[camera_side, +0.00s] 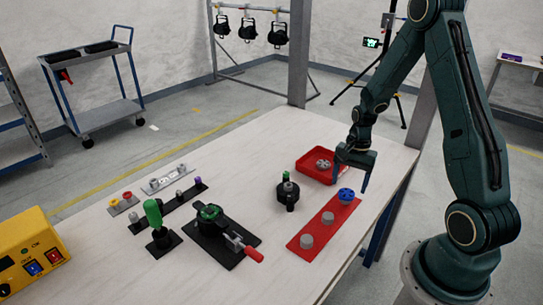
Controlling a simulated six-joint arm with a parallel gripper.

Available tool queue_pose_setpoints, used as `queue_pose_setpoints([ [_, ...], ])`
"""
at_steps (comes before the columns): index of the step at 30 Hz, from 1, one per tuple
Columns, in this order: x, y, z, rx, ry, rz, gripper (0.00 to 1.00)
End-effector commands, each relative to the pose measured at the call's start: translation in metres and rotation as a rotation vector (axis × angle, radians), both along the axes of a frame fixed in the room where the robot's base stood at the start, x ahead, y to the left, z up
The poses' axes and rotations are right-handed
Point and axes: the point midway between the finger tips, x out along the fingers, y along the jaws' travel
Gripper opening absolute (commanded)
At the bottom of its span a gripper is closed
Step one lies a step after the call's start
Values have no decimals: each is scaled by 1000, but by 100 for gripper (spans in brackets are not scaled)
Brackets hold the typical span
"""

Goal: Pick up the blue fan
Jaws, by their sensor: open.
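The blue fan (346,196) is a small round blue piece. It sits at the far right end of a red strip plate (306,241) on the table. My gripper (350,188) points down right at the fan, with its fingers apart. One finger is to the left of the fan and the other to the right. I cannot tell from this view whether either finger touches the fan.
Two grey knobs (328,218) share the red plate. A red tray (319,165) with a grey part lies just behind my gripper. A black part with a green top (287,191) stands to the left. A black clamp fixture (212,225) with a red handle is further left.

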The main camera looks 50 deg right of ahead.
Motion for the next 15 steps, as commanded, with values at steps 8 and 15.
queue_pose_setpoints([
  [8, -1, 4, -27, 1, 1, 0, 70],
  [15, -1, 4, -30, 0, 0, 0, 70],
])
